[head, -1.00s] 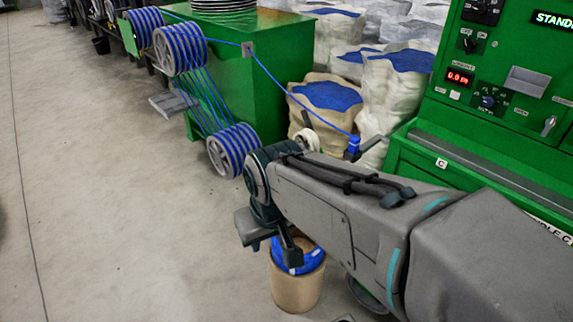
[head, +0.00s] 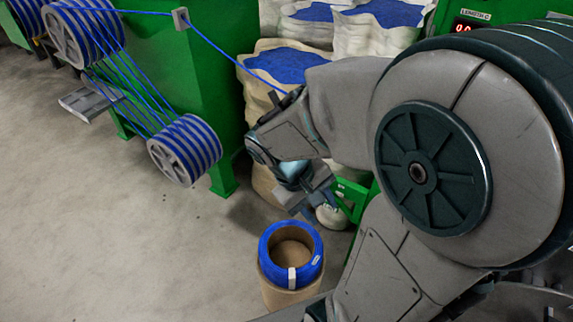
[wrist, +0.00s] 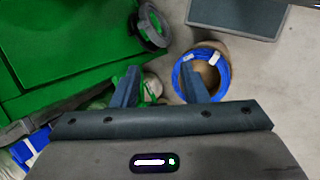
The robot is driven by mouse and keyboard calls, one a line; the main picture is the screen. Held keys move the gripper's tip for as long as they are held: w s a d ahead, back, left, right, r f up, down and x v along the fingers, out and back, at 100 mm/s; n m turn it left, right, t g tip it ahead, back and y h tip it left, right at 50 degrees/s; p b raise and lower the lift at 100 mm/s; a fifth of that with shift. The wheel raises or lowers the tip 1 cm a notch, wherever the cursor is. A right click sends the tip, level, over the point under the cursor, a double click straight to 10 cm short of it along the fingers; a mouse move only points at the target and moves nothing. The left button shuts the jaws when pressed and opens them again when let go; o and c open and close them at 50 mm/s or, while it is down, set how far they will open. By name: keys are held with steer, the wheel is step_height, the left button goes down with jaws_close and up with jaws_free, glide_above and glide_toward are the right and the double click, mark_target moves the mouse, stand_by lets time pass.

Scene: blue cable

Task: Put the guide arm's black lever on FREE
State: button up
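A green bracket (head: 350,195) with a white roller (head: 331,216), possibly the guide arm, shows beside my gripper (head: 312,192) in the head view. In the wrist view, green parts and a white round piece (wrist: 152,88) lie beyond and between the fingers. My gripper (wrist: 160,86) is open, with its two fingers well apart and nothing between the tips. I cannot make out the black lever or any FREE marking; my arm hides much of that area in the head view.
A blue cable coil (head: 264,254) sits on a brown drum (head: 290,296) on the floor below; the coil also shows in the wrist view (wrist: 178,76). Cable pulleys (head: 186,150) and a green cabinet (head: 215,95) stand left. Sacks (head: 270,62) stand behind. Floor at left is clear.

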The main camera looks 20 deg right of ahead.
steer(key=w+d+f+n+t+h+b, duration=0.1)
steer(key=w+d+f+n+h+b, duration=0.3)
steer(key=f, duration=0.4)
steer(key=w+d+f+n+h+b, duration=0.1)
steer(key=w+f+n+h+b, duration=0.2)
steer(key=f+h+b, duration=0.4)
steer(key=w+a+f+n+t+y+b, duration=0.1)
steer(key=w+a+f+n+t+b, duration=0.2)
steer(key=f, duration=0.4)
steer(key=w+a+f+n+t+b, duration=0.1)
steer(key=w+f+n+t+b, duration=0.1)
steer(key=w+f+n+t, duration=0.3)
steer(key=w+a+f+n+t+y+b, duration=0.1)
steer(key=w+a+f+n+t+b, duration=0.2)
steer(key=f, duration=0.5)
steer(key=shift+t, duration=0.5)
steer(key=x, duration=0.9)
steer(key=s+d+b+x, duration=0.1)
steer(key=x, duration=0.3)
steer(key=shift+w+d+r, duration=0.2)
steer(key=shift+d+r, duration=0.1)
steer(key=shift+r, duration=0.05)
jaws_close()
